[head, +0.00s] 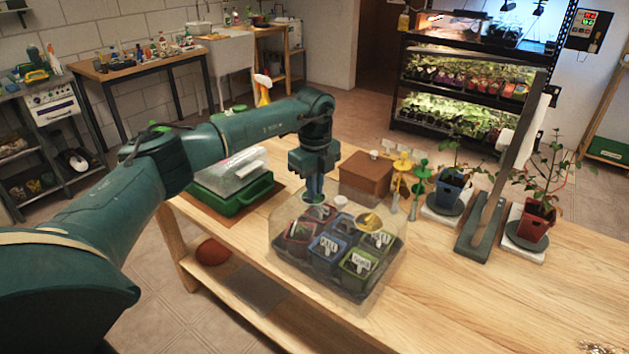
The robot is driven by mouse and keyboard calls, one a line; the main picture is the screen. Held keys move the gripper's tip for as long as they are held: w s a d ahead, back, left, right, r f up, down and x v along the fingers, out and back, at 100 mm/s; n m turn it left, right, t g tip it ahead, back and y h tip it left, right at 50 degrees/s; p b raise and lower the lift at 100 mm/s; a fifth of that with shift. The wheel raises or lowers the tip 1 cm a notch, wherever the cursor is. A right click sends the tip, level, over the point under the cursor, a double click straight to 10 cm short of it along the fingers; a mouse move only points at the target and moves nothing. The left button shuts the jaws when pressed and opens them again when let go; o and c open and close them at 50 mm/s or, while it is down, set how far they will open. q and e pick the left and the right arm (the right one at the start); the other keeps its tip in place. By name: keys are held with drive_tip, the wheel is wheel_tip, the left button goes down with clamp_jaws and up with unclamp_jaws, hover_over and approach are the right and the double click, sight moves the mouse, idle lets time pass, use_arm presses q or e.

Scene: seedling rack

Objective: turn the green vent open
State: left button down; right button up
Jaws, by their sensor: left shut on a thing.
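A clear dome (285,235) stands on the wooden table over a dark tray (350,290) of several small pots with white labels. On top of the dome are a white vent (341,200) and a yellow vent (368,220). My left gripper (315,192) points straight down at the back left of the dome top. Its fingers are shut on the green vent (315,202), which they mostly hide. How far the green vent is turned cannot be told. My right gripper is not in view.
Behind the dome stand a brown box (366,177) and yellow and green tools (402,175). Two potted plants and a dark stand (482,225) are to the right. The table's front right (500,310) is mostly clear.

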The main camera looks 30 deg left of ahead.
use_arm(q)
drive_tip(key=shift+n+p, duration=0.3)
drive_tip(key=shift+n, duration=0.6)
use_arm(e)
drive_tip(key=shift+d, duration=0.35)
use_arm(q)
drive_tip(key=shift+n, duration=0.4)
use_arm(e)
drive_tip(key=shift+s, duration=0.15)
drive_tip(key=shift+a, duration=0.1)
use_arm(q)
drive_tip(key=c, duration=1.5)
unclamp_jaws()
drive_tip(key=shift+c, duration=0.2)
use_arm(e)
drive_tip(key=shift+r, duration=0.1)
use_arm(q)
drive_tip(key=shift+r, duration=0.35)
wheel_tip(320, 180, up, 12)
drive_tip(key=b, duration=0.1)
drive_tip(key=shift+r, duration=0.25)
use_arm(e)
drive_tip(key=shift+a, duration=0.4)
